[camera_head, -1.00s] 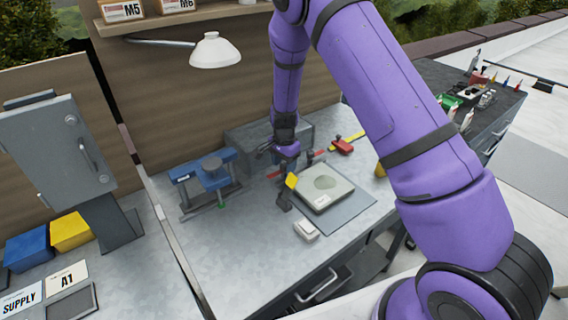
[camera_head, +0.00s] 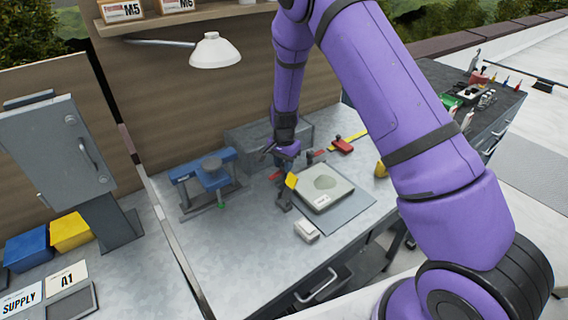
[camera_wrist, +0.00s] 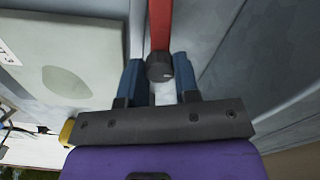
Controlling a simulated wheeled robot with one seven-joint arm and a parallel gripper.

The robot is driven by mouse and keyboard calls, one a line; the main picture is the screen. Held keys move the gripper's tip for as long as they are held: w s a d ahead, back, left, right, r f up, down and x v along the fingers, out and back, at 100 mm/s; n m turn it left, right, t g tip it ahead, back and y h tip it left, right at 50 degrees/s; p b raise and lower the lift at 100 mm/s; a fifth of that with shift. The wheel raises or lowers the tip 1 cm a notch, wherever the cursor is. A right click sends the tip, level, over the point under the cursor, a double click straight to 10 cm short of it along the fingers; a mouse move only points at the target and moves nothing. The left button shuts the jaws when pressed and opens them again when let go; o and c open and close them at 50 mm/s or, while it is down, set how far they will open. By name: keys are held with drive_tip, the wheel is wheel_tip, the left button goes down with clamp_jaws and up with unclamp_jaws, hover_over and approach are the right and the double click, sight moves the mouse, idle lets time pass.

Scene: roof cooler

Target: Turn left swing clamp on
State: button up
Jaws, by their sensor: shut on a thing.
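My gripper (camera_wrist: 160,85) has its two blue fingers on either side of a red bar (camera_wrist: 160,25) with a dark round end, in the wrist view. In the head view my gripper (camera_head: 268,152) is small and partly hidden by its own wrist, behind the pale plate (camera_head: 325,186). Short red pieces (camera_head: 312,157) show beside it. A dark clamp post (camera_head: 283,199) with a yellow tip (camera_head: 291,181) stands at the plate's left edge. Another clamp with a red body (camera_head: 342,146) and yellow bar is behind the plate. How far the held bar is swung is unclear.
A blue vise-like fixture (camera_head: 212,176) stands left of my gripper. A grey block (camera_head: 255,140) is close behind. A small white box (camera_head: 306,231) lies in front of the plate. The metal bench top (camera_head: 245,255) is clear at the front left.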

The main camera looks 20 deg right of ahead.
drive_tip(key=n, duration=0.4)
drive_tip(key=shift+n, duration=0.3)
drive_tip(key=n, duration=0.3)
drive_tip(key=shift+n, duration=0.3)
drive_tip(key=n, duration=0.4)
drive_tip(key=shift+n, duration=2)
drive_tip(key=o, duration=0.9)
drive_tip(key=shift+o, duration=0.2)
